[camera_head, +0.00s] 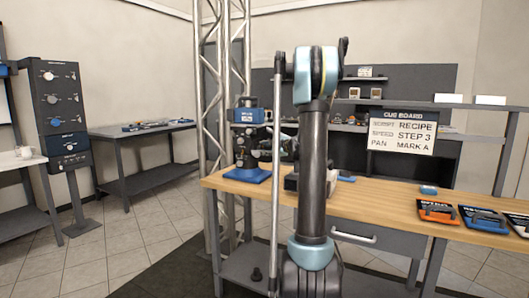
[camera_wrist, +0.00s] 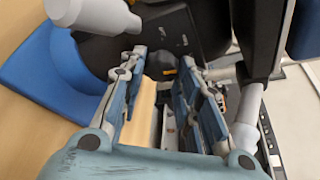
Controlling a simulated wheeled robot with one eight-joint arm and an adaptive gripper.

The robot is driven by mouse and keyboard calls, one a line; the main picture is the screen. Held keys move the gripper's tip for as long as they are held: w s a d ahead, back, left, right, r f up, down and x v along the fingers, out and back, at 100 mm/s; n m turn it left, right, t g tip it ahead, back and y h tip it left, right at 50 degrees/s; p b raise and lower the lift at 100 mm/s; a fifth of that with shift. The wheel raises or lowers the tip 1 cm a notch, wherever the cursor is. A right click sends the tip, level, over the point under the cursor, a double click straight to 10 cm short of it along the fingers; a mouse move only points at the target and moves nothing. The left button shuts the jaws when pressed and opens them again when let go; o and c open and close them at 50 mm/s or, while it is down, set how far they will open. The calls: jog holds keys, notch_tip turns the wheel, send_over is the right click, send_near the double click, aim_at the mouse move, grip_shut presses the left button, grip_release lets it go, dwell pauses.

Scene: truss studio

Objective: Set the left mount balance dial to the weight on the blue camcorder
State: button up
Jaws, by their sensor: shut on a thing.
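The left mount (camera_head: 242,150) is a dark stand on a blue base (camera_head: 247,175) at the left end of the wooden bench. The blue camcorder (camera_head: 248,116) sits on top of it; its weight label is too small to read. My gripper (camera_head: 278,150) is beside the mount's right side, partly hidden by my arm. In the wrist view my gripper (camera_wrist: 162,66) has its fingers at a dark part of the mount (camera_wrist: 188,34), with the blue base (camera_wrist: 45,65) at the left. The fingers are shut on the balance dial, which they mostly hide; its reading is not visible.
A cue board (camera_head: 403,131) stands behind the wooden bench (camera_head: 400,196). Several coloured items, including an orange-labelled one (camera_head: 437,212), lie at the bench's right. A truss tower (camera_head: 210,130) rises left of the mount. A dark panel with knobs (camera_head: 58,105) stands far left.

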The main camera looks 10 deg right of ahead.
jog(key=shift+m+g, duration=0.8)
jog(key=shift+m, duration=0.4)
jog(key=o, duration=1.1)
jog(key=shift+c, duration=0.2)
jog(key=v, duration=1.2)
jog(key=shift+f, duration=0.2)
